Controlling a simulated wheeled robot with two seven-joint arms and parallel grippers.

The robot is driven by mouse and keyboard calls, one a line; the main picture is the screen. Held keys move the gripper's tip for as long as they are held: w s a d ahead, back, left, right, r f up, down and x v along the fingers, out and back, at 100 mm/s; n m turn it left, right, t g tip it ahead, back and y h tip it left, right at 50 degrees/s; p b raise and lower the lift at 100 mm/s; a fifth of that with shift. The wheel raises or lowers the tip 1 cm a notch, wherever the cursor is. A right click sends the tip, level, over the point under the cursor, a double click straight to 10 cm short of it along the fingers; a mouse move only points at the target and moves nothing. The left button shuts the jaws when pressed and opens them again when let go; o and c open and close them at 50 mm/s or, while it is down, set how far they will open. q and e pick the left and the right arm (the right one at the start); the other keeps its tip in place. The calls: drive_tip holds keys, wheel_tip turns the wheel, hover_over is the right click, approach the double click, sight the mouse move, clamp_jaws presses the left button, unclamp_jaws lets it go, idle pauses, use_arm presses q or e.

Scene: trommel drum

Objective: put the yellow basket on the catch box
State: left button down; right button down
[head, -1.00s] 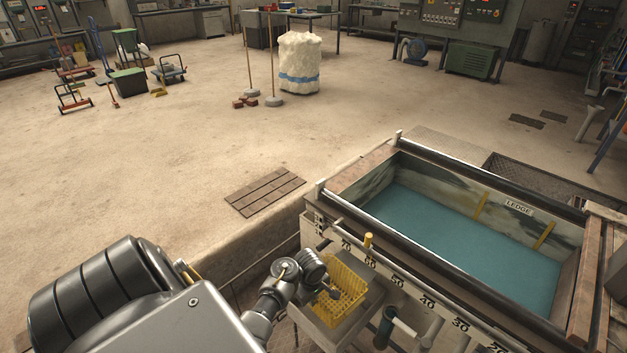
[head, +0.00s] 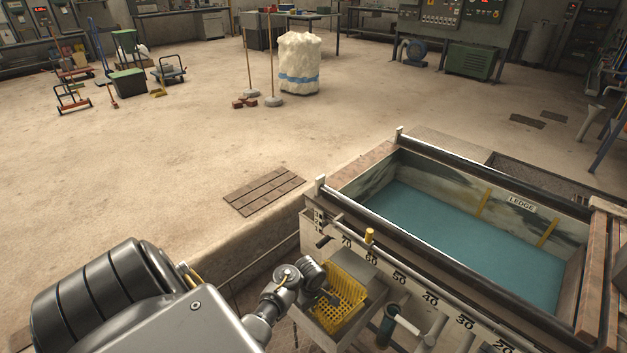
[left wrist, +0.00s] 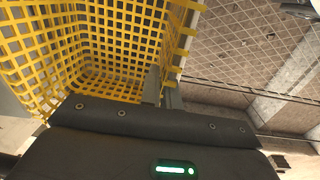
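The yellow basket (head: 346,296), an open mesh basket, is at the bottom centre of the head view, beside the long tank. A grey box (head: 357,261), which looks like the catch box, shows behind and below it; whether the basket touches it I cannot tell. My left gripper (head: 331,298) is at the basket's left side. In the left wrist view the basket (left wrist: 100,42) fills the upper left. The left gripper's fingers (left wrist: 162,92) stand close together with the basket's wall between them. My right gripper is out of view.
The tank (head: 460,235) with blue-green water and a numbered front edge stands to the right. Open floor lies to the upper left.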

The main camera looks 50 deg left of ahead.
use_arm(q)
drive_tip(key=shift+f, duration=0.45)
idle(0.5)
drive_tip(key=c, duration=1.6)
unclamp_jaws()
drive_tip(key=shift+o, duration=0.2)
